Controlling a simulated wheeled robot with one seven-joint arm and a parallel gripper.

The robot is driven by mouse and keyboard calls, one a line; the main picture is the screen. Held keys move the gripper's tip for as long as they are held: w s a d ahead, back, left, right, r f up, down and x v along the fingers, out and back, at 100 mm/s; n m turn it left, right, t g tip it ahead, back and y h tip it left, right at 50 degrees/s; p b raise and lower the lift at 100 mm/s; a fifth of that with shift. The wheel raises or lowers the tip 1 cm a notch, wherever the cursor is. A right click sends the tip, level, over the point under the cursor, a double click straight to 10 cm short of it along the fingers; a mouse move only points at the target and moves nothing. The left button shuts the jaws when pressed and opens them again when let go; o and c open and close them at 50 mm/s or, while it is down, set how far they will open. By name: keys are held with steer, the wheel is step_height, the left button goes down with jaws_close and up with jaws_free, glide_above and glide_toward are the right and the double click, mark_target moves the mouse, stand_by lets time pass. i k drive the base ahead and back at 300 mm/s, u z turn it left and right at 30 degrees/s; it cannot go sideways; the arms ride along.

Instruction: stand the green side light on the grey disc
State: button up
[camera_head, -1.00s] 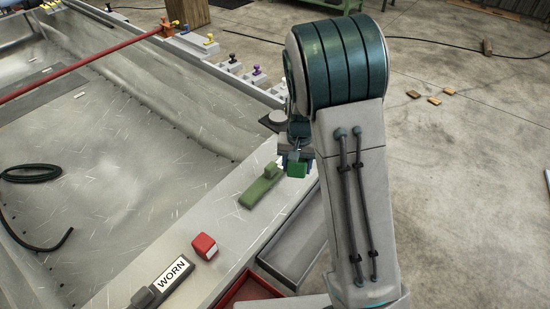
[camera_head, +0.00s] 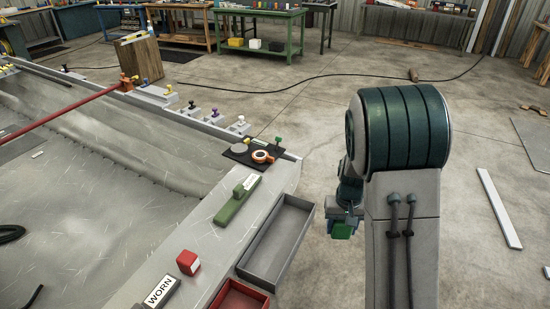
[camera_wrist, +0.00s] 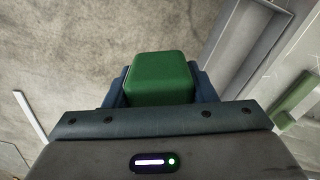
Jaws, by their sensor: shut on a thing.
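The green side light (camera_head: 342,230) is a small green block held in my gripper (camera_head: 343,222), low at the right of the grey tray in the head view. In the wrist view the green side light (camera_wrist: 160,78) sits between the two blue fingers of my gripper (camera_wrist: 160,85), which are shut on it. The grey disc (camera_head: 239,148) lies flat on a dark mat (camera_head: 236,158) near the far corner of the hull's edge. Nothing stands on the disc. My gripper is apart from it, nearer and to the right, over the floor.
An orange ring (camera_head: 262,156) lies beside the disc, with a small green-topped piece (camera_head: 278,141) near it. A green handled tool (camera_head: 238,200), a red block (camera_head: 188,262) and a WORN label (camera_head: 160,290) are on the ledge. A grey tray (camera_head: 306,207) and red tray (camera_head: 262,300) hang alongside.

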mark_target(239, 148)
steer(key=z, duration=0.15)
steer(key=k, duration=0.4)
steer(key=z, duration=0.6)
steer(key=i, duration=2.55)
steer(key=u, duration=0.8)
steer(key=i, duration=0.9)
steer(key=u, duration=1.55)
steer(key=i, duration=0.7)
steer(key=u, duration=0.65)
